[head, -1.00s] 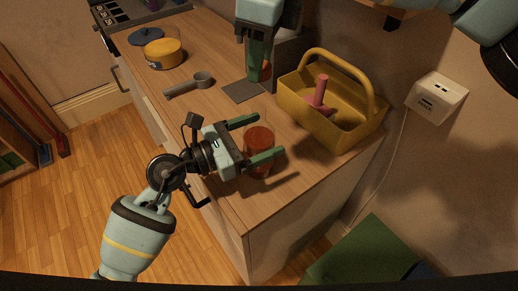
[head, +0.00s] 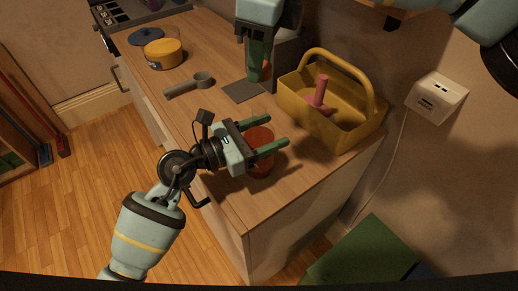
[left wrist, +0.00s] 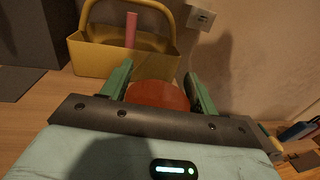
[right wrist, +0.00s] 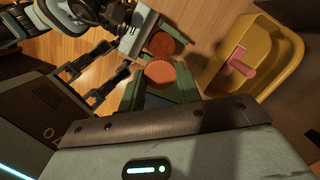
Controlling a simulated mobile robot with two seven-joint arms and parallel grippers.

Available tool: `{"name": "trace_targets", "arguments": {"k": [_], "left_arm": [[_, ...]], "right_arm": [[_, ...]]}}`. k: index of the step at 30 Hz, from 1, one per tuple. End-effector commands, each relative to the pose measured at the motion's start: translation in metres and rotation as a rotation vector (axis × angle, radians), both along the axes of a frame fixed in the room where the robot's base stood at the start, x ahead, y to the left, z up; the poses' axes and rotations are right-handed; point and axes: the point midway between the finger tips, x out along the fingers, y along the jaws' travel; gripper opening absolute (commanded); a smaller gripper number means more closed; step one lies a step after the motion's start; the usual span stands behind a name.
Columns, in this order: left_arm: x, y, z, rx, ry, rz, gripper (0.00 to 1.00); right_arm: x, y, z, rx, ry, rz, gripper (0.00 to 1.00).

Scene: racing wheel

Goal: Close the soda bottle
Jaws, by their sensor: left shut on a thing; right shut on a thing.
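The soda bottle (head: 261,137), a red see-through cylinder, stands on the counter near its front end. My left gripper (head: 277,131) is shut around it from the side, one finger on each side. In the left wrist view its round red top (left wrist: 157,95) shows between the fingers. My right gripper (head: 258,80) hangs farther back over the counter, fingers down, shut on a round red-orange piece that looks like the cap (right wrist: 160,73). The cap is apart from the bottle. In the head view the right fingers mostly hide it.
A yellow carrier (head: 290,92) with a pink-handled thing (head: 321,90) stands right of the bottle. A dark flat plate (head: 240,92) lies below my right gripper. A grey scoop (head: 190,84) and a yellow pot (head: 163,54) stand farther left. The counter's front edge is close to the bottle.

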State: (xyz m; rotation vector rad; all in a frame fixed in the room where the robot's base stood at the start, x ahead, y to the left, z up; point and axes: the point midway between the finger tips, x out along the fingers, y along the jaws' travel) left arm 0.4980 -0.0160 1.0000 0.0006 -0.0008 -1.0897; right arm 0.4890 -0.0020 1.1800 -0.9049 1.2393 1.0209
Motion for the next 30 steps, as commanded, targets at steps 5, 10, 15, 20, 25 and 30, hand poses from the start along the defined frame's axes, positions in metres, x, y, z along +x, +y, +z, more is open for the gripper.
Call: {"name": "trace_targets", "arguments": {"k": [5,10,15,20,25,30], "left_arm": [[0.0,0.0,0.0,0.0,0.0,0.0,0.19],[0.0,0.0,0.0,0.0,0.0,0.0,0.19],[0.0,0.0,0.0,0.0,0.0,0.0,0.19],[0.0,0.0,0.0,0.0,0.0,0.0,0.19],[0.0,0.0,0.0,0.0,0.0,0.0,0.19],[0.0,0.0,0.0,0.0,0.0,0.0,0.19]], "right_arm": [[0.0,0.0,-0.001,0.0,0.0,0.0,0.13],[0.0,0.0,-0.015,-0.001,0.003,0.0,0.13],[0.0,0.0,-0.037,-0.001,0.003,0.001,0.13],[0.0,0.001,-0.05,0.0,0.0,0.001,0.13],[0.0,0.001,-0.05,0.0,-0.001,0.0,0.13],[0.0,0.001,-0.05,0.0,0.0,0.0,0.13]]}}
